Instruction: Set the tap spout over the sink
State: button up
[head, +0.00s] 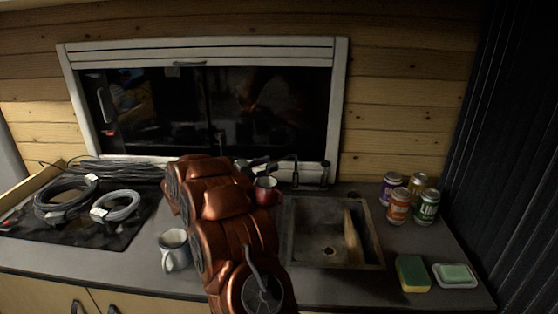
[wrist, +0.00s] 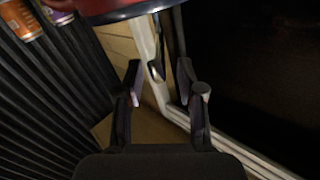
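The sink (head: 305,247) is a grey square basin set in the counter, with a drain in its floor. The dark tap (head: 296,172) stands at its back left edge, and its thin spout appears to reach left toward my gripper (head: 260,164), outside the basin. In the wrist view my gripper (wrist: 167,92) has its two fingers apart. A slim dark piece (wrist: 156,68), probably part of the tap, shows between or just beyond the fingertips. I cannot tell whether they touch it. My arm hides part of the area left of the sink in the head view.
A red mug (head: 267,190) stands close to my gripper, left of the sink. A pale mug (head: 174,250) stands nearer the front. A wooden board (head: 351,237) leans in the sink. Several cans (head: 398,206), a sponge (head: 412,273) and a soap dish (head: 455,284) are right. Coiled cables (head: 65,197) lie left.

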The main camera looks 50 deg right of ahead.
aim_at(279, 160)
jog(key=shift+s+d+p, duration=0.15)
jog(key=shift+d+p, duration=0.15)
jog(key=shift+d, duration=1)
jog(key=shift+s+d+p, duration=0.15)
jog(key=shift+d+p, duration=0.15)
jog(key=shift+d, duration=0.95)
jog(key=shift+c, duration=0.3)
grip_shut()
